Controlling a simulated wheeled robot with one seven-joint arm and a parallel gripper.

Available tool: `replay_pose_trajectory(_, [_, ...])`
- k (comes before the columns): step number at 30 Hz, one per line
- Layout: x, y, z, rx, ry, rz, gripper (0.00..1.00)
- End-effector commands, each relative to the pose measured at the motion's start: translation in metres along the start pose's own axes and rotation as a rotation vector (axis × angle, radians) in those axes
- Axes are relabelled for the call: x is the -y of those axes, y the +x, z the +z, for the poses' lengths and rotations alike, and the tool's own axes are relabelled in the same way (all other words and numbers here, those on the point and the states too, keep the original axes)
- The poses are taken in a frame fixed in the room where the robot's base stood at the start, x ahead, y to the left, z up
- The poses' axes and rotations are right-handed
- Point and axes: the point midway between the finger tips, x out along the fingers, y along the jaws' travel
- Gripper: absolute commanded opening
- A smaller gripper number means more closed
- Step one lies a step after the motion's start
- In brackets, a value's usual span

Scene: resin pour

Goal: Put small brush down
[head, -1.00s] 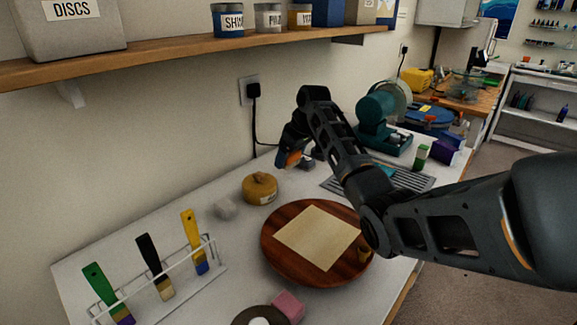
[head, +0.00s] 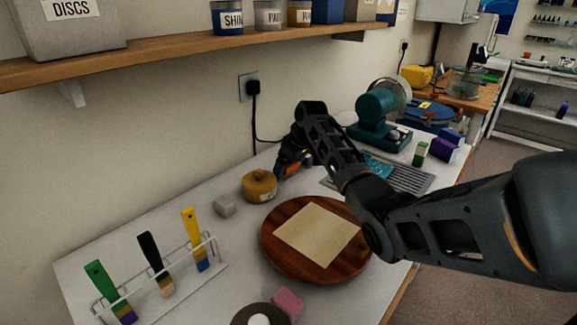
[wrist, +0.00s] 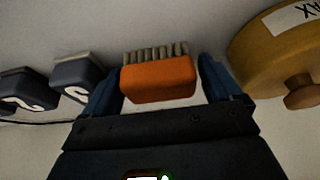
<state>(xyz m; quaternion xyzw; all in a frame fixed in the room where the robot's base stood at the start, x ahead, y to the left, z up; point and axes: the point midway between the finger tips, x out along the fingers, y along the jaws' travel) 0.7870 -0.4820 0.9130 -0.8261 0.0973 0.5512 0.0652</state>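The small brush (wrist: 158,80) has an orange body and a row of pale bristles. In the wrist view it sits between the two blue fingertips of my gripper (wrist: 160,78), which look closed against its sides. In the head view my gripper (head: 287,168) is low over the back of the white table (head: 195,300), just right of the yellow wax pot (head: 259,187). A bit of the orange brush (head: 293,168) shows there. Whether the brush touches the table cannot be told.
The wax pot (wrist: 275,50) is close right of my gripper in the wrist view; dark lettered blocks (wrist: 78,82) are at left. A round wooden board (head: 285,262) with a sheet, a brush rack (head: 215,262), a grey block (head: 224,205) and a pink block (head: 288,302) stand nearer.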

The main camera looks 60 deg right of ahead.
Motion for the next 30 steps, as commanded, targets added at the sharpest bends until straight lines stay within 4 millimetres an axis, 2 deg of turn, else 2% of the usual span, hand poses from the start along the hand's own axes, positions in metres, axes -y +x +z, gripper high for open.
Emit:
replay_pose_trajectory(8, [-0.001, 0.000, 0.000, 0.000, 0.001, 0.001, 1.00])
replay_pose_trajectory(13, [-0.001, -0.009, -0.001, -0.002, 0.001, 0.002, 1.00])
replay_pose_trajectory(17, [-0.001, -0.031, -0.002, -0.004, 0.001, 0.002, 1.00])
replay_pose_trajectory(24, [-0.001, -0.081, -0.002, -0.003, 0.000, 0.002, 1.00])
replay_pose_trajectory(30, [-0.001, -0.111, -0.002, -0.002, 0.000, 0.002, 1.00])
